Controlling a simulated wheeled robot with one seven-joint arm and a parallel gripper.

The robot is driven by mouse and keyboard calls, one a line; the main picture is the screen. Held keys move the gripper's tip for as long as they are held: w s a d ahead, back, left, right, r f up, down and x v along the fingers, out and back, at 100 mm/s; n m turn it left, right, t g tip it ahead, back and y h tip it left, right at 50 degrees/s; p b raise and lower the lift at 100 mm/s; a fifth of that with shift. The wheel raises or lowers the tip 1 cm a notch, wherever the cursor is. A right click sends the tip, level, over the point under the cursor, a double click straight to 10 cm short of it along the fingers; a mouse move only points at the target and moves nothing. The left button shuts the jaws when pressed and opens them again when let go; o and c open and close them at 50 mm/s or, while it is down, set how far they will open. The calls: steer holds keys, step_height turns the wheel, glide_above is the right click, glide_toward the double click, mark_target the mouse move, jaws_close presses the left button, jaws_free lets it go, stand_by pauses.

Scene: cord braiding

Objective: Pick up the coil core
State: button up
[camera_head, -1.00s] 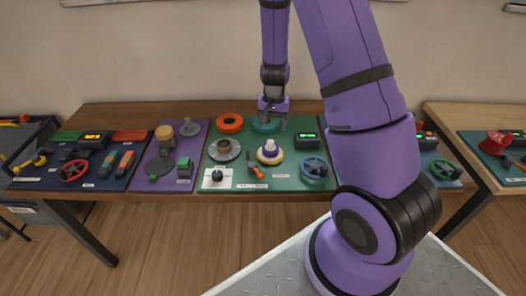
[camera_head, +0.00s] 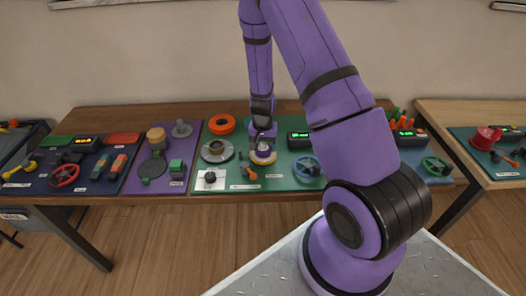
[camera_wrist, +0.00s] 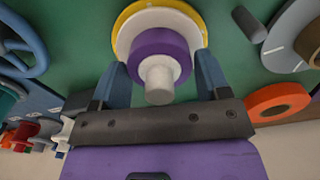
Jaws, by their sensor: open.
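The coil core (camera_wrist: 158,82) shows in the wrist view as a white post with a purple ring around it. It stands on a white disc with a yellow rim (camera_wrist: 124,22). In the head view the coil core (camera_head: 263,154) is on the green mat, partly covered by my gripper (camera_head: 263,138), which is directly above it. In the wrist view my gripper (camera_wrist: 159,64) is open, with one blue-grey finger on each side of the purple ring. I cannot tell whether the fingers touch it.
An orange ring (camera_head: 222,125) lies behind to the left. A grey disc with a brown hub (camera_head: 217,150) is on the left. An orange-handled tool (camera_head: 248,173) lies in front, a blue handwheel (camera_head: 307,167) to the right. A green-lit display (camera_head: 299,138) stands behind right.

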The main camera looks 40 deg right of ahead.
steer(key=shift+f, duration=0.55)
steer(key=c, duration=0.9)
steer(key=shift+c, duration=0.2)
